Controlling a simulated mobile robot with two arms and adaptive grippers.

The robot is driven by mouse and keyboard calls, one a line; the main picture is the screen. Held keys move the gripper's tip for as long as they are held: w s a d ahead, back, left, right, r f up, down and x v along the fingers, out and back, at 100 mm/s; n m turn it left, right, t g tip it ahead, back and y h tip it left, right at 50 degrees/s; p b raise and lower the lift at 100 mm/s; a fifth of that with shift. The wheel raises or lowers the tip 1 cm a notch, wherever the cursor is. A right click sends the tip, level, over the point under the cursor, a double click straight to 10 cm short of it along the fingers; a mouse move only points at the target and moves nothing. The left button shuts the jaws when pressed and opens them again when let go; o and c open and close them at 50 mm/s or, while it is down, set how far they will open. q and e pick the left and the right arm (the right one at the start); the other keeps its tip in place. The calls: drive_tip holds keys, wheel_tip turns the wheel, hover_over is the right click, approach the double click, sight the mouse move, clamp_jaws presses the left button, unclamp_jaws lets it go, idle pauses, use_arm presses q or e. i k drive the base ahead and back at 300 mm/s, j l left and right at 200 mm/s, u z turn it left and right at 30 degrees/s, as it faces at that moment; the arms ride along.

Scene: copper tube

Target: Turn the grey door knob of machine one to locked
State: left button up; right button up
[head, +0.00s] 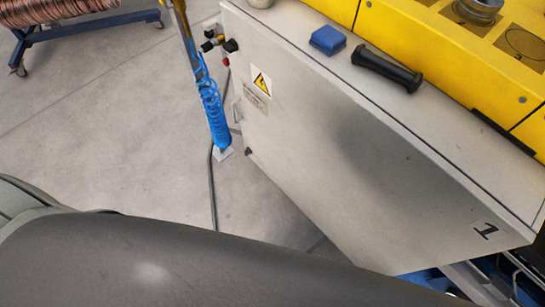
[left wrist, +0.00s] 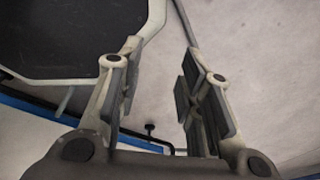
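Machine one (head: 330,150) is a pale grey cabinet with a black "1" near its lower right corner, running diagonally across the head view. I cannot make out a grey door knob on it for sure. My left gripper (left wrist: 160,70) shows in the left wrist view, open, with its two fingers apart and nothing between them. A small dark knob-like part (left wrist: 150,128) shows beyond the fingers, too small to identify. Neither gripper is in the head view, and my right gripper is in no view.
A blue coiled hose (head: 213,110) hangs at the cabinet's left end, near black knobs (head: 230,45). A blue block (head: 327,39) and a black handle-like object (head: 387,71) lie on top. A copper coil rack (head: 75,28) stands far left. The floor between is mostly clear.

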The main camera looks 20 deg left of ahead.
sight(248, 151)
drive_tip(key=u, duration=0.8)
drive_tip(key=k+j+z, duration=0.15)
drive_tip(key=j+z, duration=0.15)
drive_tip(key=k+j+z, duration=0.15)
drive_tip(key=j+z, duration=0.15)
drive_tip(key=j, duration=0.2)
